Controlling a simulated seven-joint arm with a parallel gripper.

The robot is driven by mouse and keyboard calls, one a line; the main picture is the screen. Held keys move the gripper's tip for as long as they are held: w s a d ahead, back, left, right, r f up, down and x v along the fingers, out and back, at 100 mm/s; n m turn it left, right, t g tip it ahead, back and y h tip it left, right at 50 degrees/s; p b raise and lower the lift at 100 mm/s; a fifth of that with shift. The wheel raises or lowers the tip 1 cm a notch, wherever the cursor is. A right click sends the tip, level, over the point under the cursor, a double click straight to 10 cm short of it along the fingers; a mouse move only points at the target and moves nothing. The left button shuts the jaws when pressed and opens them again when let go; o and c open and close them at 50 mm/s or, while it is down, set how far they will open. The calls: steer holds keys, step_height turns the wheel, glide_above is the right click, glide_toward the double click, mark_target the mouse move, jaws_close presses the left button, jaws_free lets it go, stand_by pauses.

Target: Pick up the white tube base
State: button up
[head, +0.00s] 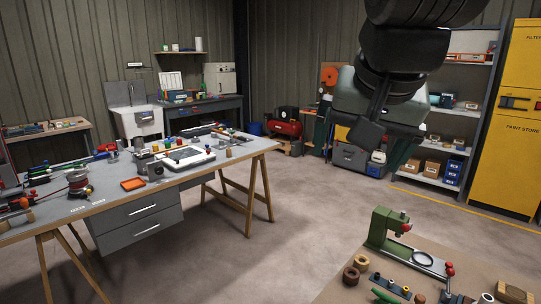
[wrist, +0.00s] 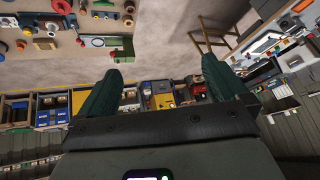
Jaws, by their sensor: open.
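A small pale, round, hollow piece (head: 487,298) stands on the bench at the bottom right of the head view, cut by the lower edge. It may be the white tube base, but it is too small to be sure. My gripper (head: 367,133) hangs high in the upper right of the head view, well above and behind that bench. In the wrist view my gripper (wrist: 160,64) has its two dark green fingers wide apart with nothing between them. The wrist view is tilted upside down, and I cannot pick out the tube base among the small parts at its top left.
The near bench (head: 340,290) also holds a green press (head: 381,229), brown rings (head: 351,275), a wooden block (head: 512,293) and several small parts. A long worktable (head: 40,225) with tools stands left. Shelves (head: 445,183) and a yellow cabinet (head: 510,150) stand behind. Open floor lies between.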

steer(key=s+a+f+n, duration=0.1)
steer(key=s+a+n, duration=0.3)
steer(key=s, duration=0.3)
steer(key=shift+f+t, duration=0.3)
steer(key=shift+f, duration=0.1)
steer(key=shift+g+y, duration=0.3)
steer(key=shift+g, duration=0.4)
steer(key=s+f, duration=0.1)
steer(key=f, duration=0.1)
steer(key=s+d+f, duration=0.1)
steer(key=f, duration=0.1)
steer(key=s+f, duration=0.2)
steer(key=shift+d+f, duration=0.15)
steer(key=shift+d, duration=0.25)
steer(key=shift+c, duration=1.3)
steer(key=shift+s+f+n, duration=0.1)
steer(key=shift+f+n, duration=0.05)
steer(key=shift+n, duration=0.15)
steer(key=shift+c, duration=1.3)
steer(key=c, duration=0.4)
steer(key=shift+c, duration=0.2)
